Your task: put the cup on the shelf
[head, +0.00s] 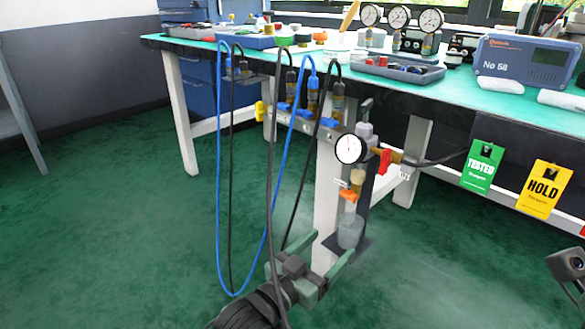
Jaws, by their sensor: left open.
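A grey, see-through cup (350,232) is at the bottom of the upright valve assembly by the bench leg, below an orange-collared part. A dark flat plate (361,246) shows just under it; I cannot tell if the cup rests on it or hangs above. My left gripper (333,245) comes from below with its two green fingers apart. One fingertip is left of the cup and the other is low in front of it; contact is not clear. No jaws of my right gripper show. Which surface is the shelf is not clear.
A gauge (350,149) and a red handle (385,161) sit above the cup. Blue and black hoses (219,180) hang left of it, one crossing my left arm. The green-topped bench (460,101) holds gauges, trays and a blue instrument (527,62).

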